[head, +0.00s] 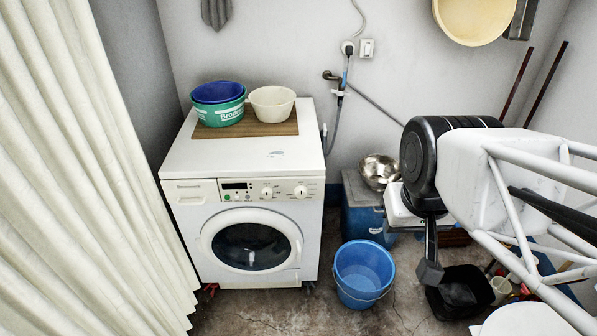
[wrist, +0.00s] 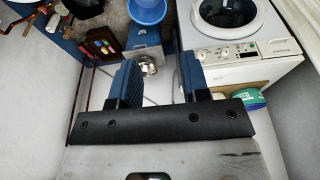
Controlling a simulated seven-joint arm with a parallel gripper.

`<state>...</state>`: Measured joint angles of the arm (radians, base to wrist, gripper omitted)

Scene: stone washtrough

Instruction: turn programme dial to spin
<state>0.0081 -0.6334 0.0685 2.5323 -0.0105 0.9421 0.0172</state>
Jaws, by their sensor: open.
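A white front-loading washing machine (head: 215,245) stands left of centre in the head view. I cannot read the labels or the dial settings. In the wrist view the panel (wrist: 222,55) shows upside down at the upper right. My gripper (head: 431,265) hangs to the right of the machine, pointing down, well apart from the dials. In the wrist view its jaws (wrist: 160,78) are open and empty.
A blue bucket (head: 363,270) stands on the floor at the machine's front right. A steel bowl (head: 379,170) sits on a blue box (head: 362,215) beside the machine. Basins (head: 272,103) stand on its top. A cream curtain (head: 75,190) hangs at left. Floor before the machine is clear.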

